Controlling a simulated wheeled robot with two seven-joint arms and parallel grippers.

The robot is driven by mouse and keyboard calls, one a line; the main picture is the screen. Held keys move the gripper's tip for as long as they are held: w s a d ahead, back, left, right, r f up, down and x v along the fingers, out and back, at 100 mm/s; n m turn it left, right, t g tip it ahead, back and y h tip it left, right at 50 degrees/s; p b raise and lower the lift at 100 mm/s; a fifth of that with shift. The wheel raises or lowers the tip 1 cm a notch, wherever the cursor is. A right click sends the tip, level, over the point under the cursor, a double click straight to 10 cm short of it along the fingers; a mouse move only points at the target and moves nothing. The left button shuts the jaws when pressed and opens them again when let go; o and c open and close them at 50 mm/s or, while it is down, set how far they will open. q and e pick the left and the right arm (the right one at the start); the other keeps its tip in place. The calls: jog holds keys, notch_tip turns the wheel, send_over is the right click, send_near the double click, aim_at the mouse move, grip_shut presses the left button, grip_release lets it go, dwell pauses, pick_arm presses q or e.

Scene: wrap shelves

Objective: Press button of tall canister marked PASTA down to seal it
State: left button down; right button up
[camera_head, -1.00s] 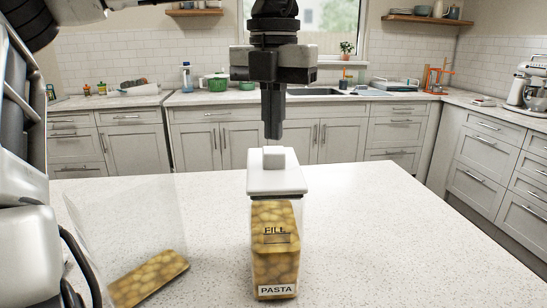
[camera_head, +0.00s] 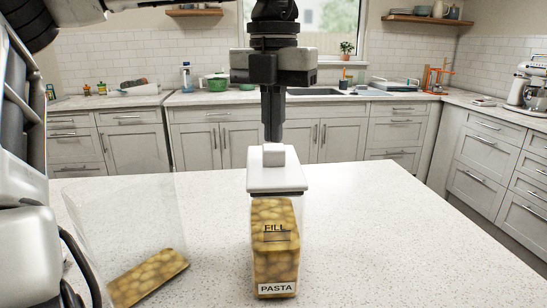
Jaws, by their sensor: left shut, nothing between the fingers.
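The tall clear canister marked PASTA (camera_head: 275,240) stands upright on the counter in front of me, filled to around its FILL mark with yellowish pieces. Its white lid (camera_head: 277,180) is on top, and the pale button (camera_head: 273,155) stands up from the lid's middle. My left gripper (camera_head: 273,138) points straight down over the button with its fingers shut and nothing between them. The fingertips are at the button's top edge in the picture; I cannot tell whether they touch it. My right gripper is not in view.
A clear container or bag (camera_head: 120,225) with similar yellowish pieces at its bottom is at the left of the speckled white counter (camera_head: 380,240). The counter right of the canister is free. Back cabinets, a sink and a mixer (camera_head: 528,85) are farther off.

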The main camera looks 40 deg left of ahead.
aim_at(273, 147)
pick_arm(q)
jog(key=shift+f+b, duration=1.1)
jog(key=shift+f, duration=0.6)
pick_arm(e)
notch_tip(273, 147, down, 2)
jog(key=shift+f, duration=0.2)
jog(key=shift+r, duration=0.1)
pick_arm(q)
notch_tip(273, 147, up, 7)
jog(key=p, duration=0.6)
jog(key=shift+r+p, duration=0.2)
jog(key=shift+p, duration=0.2)
jog(key=shift+r, duration=0.2)
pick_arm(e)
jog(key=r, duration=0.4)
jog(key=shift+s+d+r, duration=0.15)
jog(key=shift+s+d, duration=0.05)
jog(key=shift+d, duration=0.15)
